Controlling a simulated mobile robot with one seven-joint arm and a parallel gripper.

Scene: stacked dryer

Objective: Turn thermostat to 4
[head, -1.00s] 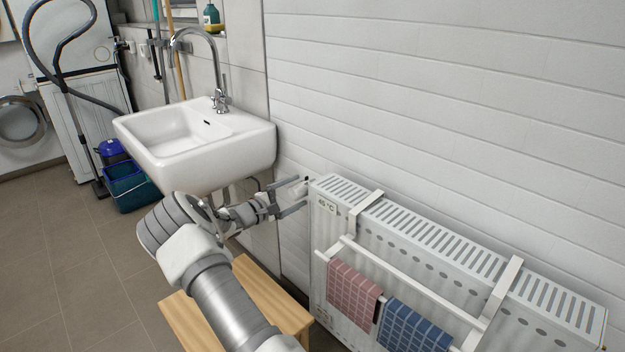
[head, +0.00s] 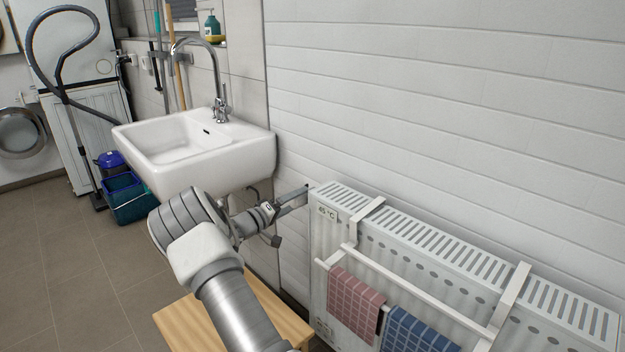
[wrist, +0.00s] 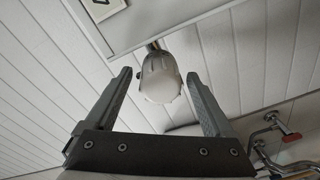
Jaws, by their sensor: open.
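The thermostat knob (wrist: 161,78) is white and rounded, on the radiator's pipe end. In the wrist view it lies between and just beyond the tips of my two open fingers, with a small gap on each side. My gripper (wrist: 160,82) is open and empty. In the head view my gripper (head: 292,200) reaches to the left end of the white radiator (head: 322,240), where the thermostat is hidden or too small to make out. The number it is set to cannot be read. A label on the radiator reads about 45 °C.
A white sink (head: 200,150) hangs on the wall left of the radiator. A wooden bench (head: 190,322) stands below my arm. A towel rack with a red towel (head: 355,303) and a blue towel (head: 412,333) hangs on the radiator. Red-handled pipework (wrist: 285,135) shows at right in the wrist view.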

